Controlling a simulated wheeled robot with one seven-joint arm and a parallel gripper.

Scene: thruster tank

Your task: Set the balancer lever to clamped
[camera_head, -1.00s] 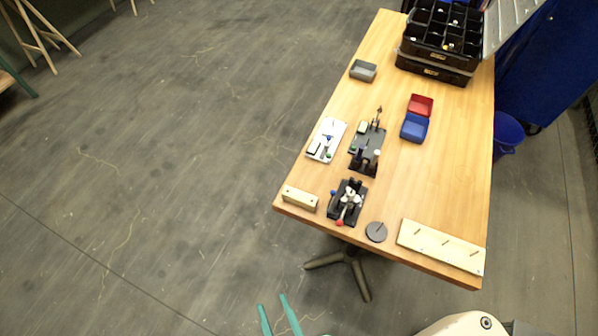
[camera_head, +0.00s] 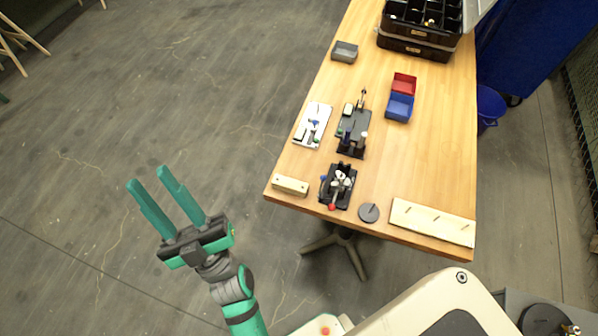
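The likely balancer is a small black fixture (camera_head: 339,186) near the front left of the wooden table. It has pale metal parts and a lever with a red knob (camera_head: 332,207) that points toward the table's front edge. I cannot tell from here which setting the lever is in. My gripper (camera_head: 147,176) has two long teal fingers, spread apart with nothing between them. It is over the floor, left of the table and well apart from the fixture.
Around the fixture are a wooden block (camera_head: 290,186), a dark disc (camera_head: 369,212), a pegged board (camera_head: 432,222), a grey device (camera_head: 353,131) and a white plate (camera_head: 312,125). Blue (camera_head: 399,107) and red (camera_head: 404,84) bins and black organizers (camera_head: 415,45) stand farther back. The table's right middle is clear.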

